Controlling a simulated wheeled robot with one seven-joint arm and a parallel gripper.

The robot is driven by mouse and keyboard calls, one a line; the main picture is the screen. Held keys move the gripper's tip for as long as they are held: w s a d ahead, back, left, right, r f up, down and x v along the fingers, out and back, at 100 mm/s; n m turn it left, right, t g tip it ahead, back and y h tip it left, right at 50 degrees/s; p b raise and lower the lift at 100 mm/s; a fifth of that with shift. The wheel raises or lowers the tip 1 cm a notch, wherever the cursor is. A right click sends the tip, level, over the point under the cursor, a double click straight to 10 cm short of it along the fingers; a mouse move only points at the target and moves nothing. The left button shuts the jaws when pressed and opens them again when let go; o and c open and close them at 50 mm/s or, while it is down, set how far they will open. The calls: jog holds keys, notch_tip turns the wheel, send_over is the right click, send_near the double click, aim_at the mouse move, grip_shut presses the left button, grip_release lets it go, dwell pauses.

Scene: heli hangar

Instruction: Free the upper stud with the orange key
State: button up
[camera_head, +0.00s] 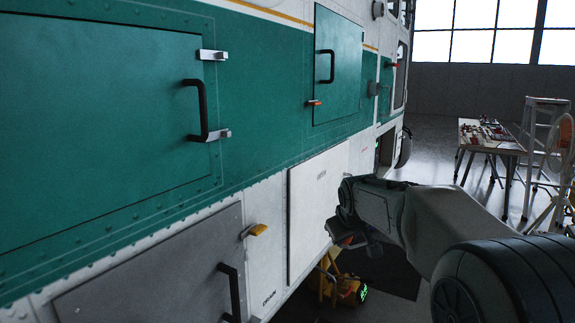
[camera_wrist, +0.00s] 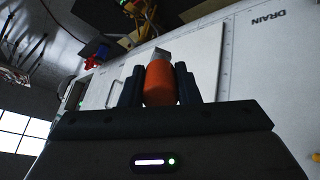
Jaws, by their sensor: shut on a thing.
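The orange key (camera_wrist: 160,84) sits between the two fingers of my gripper (camera_wrist: 159,87) in the wrist view, its grey metal tip pointing away from the palm. My gripper (camera_head: 349,241) is shut on its orange body. In the head view the gripper is beside the lower right part of a white panel (camera_head: 318,210) on the helicopter's side. The key is mostly hidden there by the gripper and wrist. I cannot make out the upper stud in either view. Whether the key's tip touches anything cannot be told.
Green doors with black handles (camera_head: 203,110) and a grey lower door (camera_head: 165,272) with a yellow-orange latch (camera_head: 257,230) line the hull. A yellow device (camera_head: 347,288) stands on the floor below. A tool table (camera_head: 489,145) and a stepladder (camera_head: 541,125) stand at right.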

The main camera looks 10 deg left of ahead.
jog(key=a+r+n+t+y+b, duration=0.1)
jog(key=a+r+n+t+y, duration=0.25)
jog(key=r, duration=0.95)
jog(key=s+a+r+n+g+y, duration=0.1)
jog(key=s+a+r+n+y, duration=0.2)
jog(key=r, duration=0.6)
jog(key=s+a+r+n+g+y+b, duration=0.1)
jog(key=s+a+r+n+y, duration=0.2)
jog(key=s+r, duration=0.5)
jog(key=s+a+r+n+g+y+b, duration=0.1)
jog(key=s+a+r+y, duration=0.4)
jog(key=r, duration=0.5)
jog(key=shift+s+a+r+n+g+y, duration=0.2)
jog(key=shift+s+r+n+g+y, duration=0.15)
jog(key=shift+n+g+y, duration=0.35)
jog(key=shift+w+a+n, duration=0.2)
jog(key=shift+a+n, duration=0.05)
jog(key=shift+a, duration=0.05)
jog(key=shift+x, duration=1.45)
dwell(0.4)
dwell(0.4)
jog(key=shift+m, duration=1)
